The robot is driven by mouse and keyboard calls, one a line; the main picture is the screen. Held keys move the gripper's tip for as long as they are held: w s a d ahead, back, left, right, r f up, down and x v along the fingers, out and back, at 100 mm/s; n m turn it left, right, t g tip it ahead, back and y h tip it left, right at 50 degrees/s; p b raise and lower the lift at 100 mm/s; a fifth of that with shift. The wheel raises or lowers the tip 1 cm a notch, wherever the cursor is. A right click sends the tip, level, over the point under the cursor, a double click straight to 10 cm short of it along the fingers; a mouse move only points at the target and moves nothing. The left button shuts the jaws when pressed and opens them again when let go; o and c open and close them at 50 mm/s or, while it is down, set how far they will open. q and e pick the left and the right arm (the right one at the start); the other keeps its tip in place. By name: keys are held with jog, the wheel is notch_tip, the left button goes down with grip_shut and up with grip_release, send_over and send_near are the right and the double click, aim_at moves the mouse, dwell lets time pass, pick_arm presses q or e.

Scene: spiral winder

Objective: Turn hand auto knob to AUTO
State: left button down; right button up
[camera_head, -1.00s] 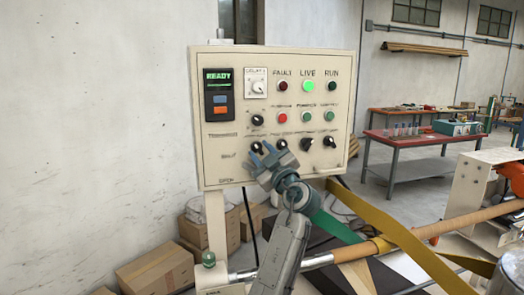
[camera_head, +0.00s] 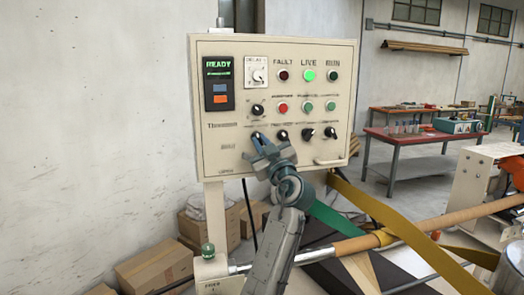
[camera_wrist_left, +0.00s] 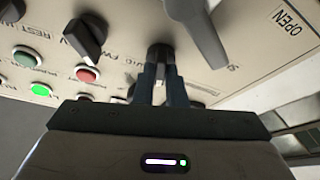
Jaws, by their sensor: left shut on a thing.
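A cream control panel (camera_head: 214,158) stands upright in front of me. A black knob (camera_head: 257,137) sits at the left end of its lower knob row; its label is too small to read, so I cannot confirm the hand auto setting. My left gripper (camera_head: 259,148) is at this knob and partly covers it in the head view. In the left wrist view the knob (camera_wrist_left: 160,52) lies between the fingertips of my left gripper (camera_wrist_left: 161,72), which is shut on it. The direction of its pointer is hard to tell. My right gripper is not in view.
Black knobs (camera_head: 282,135) continue along the row to the right, close to my gripper. Coloured buttons and lamps (camera_head: 309,75) are above. A metal handle (camera_head: 328,161) sticks out at the lower right. Cardboard boxes (camera_head: 152,270) and a yellow strap (camera_head: 385,215) are below.

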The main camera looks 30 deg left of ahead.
pick_arm(q)
jog(key=m+t+h, duration=0.1)
jog(key=m+t, duration=0.1)
jog(key=m, duration=0.2)
jog(key=shift+s+b, duration=0.1)
jog(key=shift+b, duration=0.3)
jog(key=m+t+h+p, duration=0.1)
jog(key=m, duration=0.3)
jog(key=shift+a+r, duration=0.1)
jog(key=m+h+p, duration=0.1)
jog(key=m, duration=0.1)
jog(key=m+t+h+p, duration=0.1)
jog(key=m, duration=0.1)
jog(key=shift+s+r+t, duration=0.1)
jog(key=shift+t, duration=0.2)
jog(key=shift+a+m+t+h+p, duration=0.1)
jog(key=shift+m+t+h+p, duration=0.15)
jog(key=shift+m+h+p, duration=0.65)
jog(key=shift+m+t+h+p, duration=0.25)
jog(key=shift+m+p, duration=0.3)
jog(key=shift+m, duration=0.75)
jog(key=c, duration=1.5)
grip_release()
